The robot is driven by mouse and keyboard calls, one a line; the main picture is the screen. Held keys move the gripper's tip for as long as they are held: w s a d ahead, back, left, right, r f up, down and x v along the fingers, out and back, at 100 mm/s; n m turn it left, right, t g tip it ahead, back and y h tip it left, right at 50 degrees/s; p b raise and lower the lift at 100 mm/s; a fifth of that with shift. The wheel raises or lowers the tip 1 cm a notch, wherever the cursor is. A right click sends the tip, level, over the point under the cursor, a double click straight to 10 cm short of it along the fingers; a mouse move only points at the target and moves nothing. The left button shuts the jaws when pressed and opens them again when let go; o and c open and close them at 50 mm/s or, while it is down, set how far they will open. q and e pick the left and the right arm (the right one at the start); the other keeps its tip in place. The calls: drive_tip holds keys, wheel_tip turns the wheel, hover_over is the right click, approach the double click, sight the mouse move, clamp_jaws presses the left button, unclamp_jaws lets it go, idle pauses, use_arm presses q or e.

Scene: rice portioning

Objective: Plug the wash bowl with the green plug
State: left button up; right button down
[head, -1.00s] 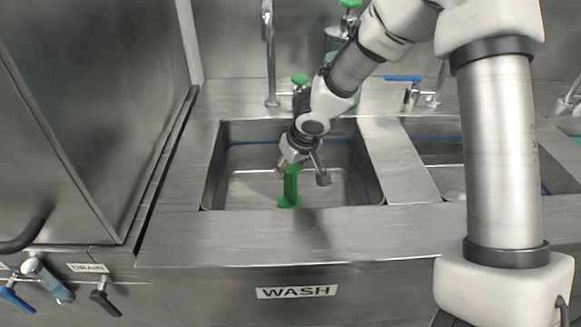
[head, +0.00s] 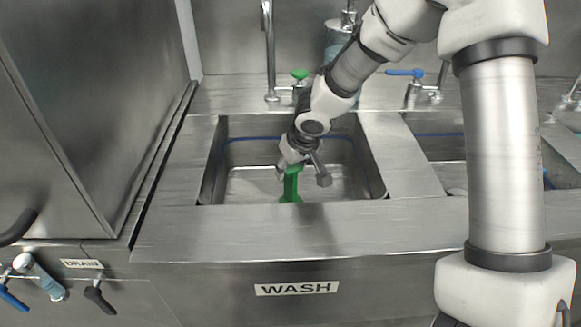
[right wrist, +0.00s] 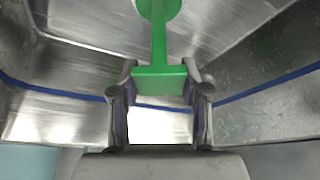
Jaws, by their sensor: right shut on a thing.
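The wash bowl (head: 372,172) is the steel basin in the middle of the head view, above the WASH label. My right gripper (head: 303,178) is inside the bowl, pointing down. It is shut on the green plug (head: 291,184), which hangs near the bowl's front wall. The right wrist view shows the fingertips (right wrist: 161,88) on either side of the plug's flat handle end (right wrist: 160,79). The plug's stem runs away from the fingers to a round base at the top of that view. The drain hole is not visible. My left gripper is not in view.
A second basin (head: 437,150) lies to the right, partly behind my right arm. A large steel cabinet (head: 100,100) stands on the left. The front ledge (head: 230,232) is clear.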

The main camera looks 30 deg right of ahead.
drive_tip(key=shift+f+b, duration=0.25)
drive_tip(key=shift+b, duration=0.3)
idle(0.9)
drive_tip(key=shift+c, duration=2.4)
unclamp_jaws()
wheel_tip(320, 180, up, 20)
drive_tip(key=p, duration=1.7)
